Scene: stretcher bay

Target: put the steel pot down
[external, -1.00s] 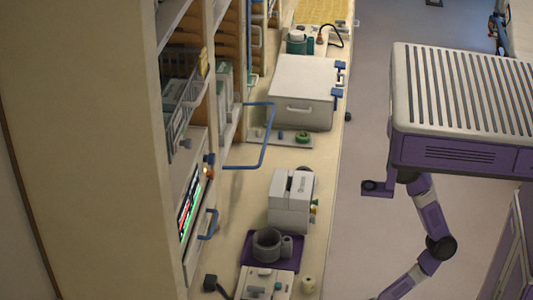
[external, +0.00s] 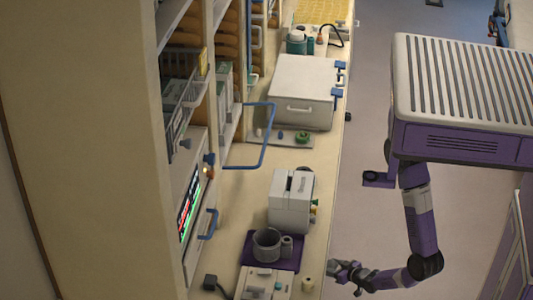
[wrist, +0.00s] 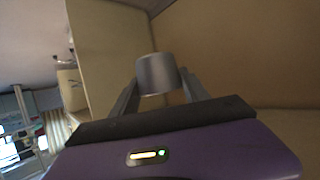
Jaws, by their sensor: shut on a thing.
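The steel pot (wrist: 157,74) is a plain grey metal cylinder, held between the two fingers of my gripper (wrist: 158,88) in the wrist view. The fingers close on it from both sides. In the external view my gripper (external: 344,273) is at the lower right edge of the counter (external: 247,205), beside the small appliances. The pot is too small there to tell clearly from the fingers.
A grey mug-like vessel (external: 266,245) stands on a purple mat (external: 297,257) on the counter. A white boxy device (external: 290,203) stands behind it, and a white device (external: 263,284) and small cream cylinder (external: 308,284) in front. Bare counter lies left of the white boxy device.

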